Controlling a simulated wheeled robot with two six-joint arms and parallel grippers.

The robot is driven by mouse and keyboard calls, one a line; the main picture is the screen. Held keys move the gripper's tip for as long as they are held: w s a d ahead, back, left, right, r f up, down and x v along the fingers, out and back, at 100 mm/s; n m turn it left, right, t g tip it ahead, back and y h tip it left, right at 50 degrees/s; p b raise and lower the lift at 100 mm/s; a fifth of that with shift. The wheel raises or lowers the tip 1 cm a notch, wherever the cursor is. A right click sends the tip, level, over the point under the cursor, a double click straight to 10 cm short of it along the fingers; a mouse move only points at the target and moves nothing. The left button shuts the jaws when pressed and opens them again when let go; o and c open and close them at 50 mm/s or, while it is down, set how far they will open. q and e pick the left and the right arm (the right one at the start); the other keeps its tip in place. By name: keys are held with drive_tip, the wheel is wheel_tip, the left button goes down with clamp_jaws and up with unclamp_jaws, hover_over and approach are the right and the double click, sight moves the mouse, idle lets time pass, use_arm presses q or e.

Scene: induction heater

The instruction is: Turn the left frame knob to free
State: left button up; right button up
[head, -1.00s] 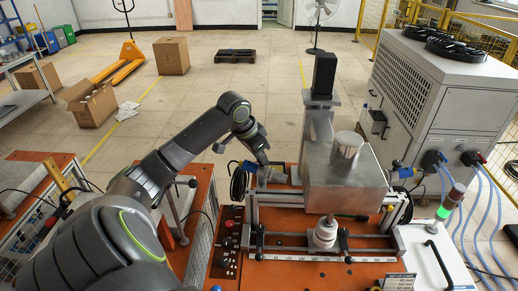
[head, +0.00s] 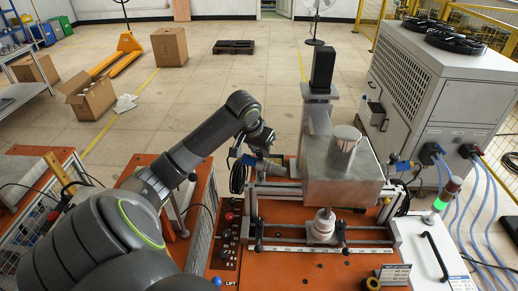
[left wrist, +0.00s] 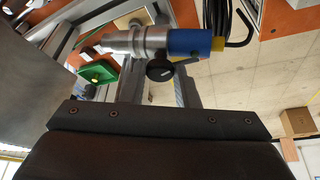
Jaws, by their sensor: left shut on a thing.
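The black left frame knob (left wrist: 160,70), with a small white mark, sits under a silver cylindrical fitting with a blue end (left wrist: 188,42) in the left wrist view. My left gripper (head: 264,152) reaches down at the left end of the heater frame in the head view. The left wrist view shows its grey fingers on both sides of the knob, shut on it. In the head view the knob is hidden behind the gripper. The silver heater box (head: 343,178) stands to the right of the gripper. My right gripper is not in view.
A white insulator-like part (head: 323,224) stands on the front rail, by the scale (head: 300,249). A control panel (head: 228,238) lies at the left of the orange bench. A large chiller cabinet (head: 435,90) with hoses stands at right. A signal lamp (head: 449,188) glows green.

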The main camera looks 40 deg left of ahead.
use_arm(q)
drive_tip(key=shift+r, duration=0.1)
drive_tip(key=o, duration=1)
drive_tip(key=b+v, duration=0.4)
drive_tip(key=v, duration=1.3)
drive_tip(key=shift+s+r, duration=0.1)
drive_tip(key=shift+s, duration=0.1)
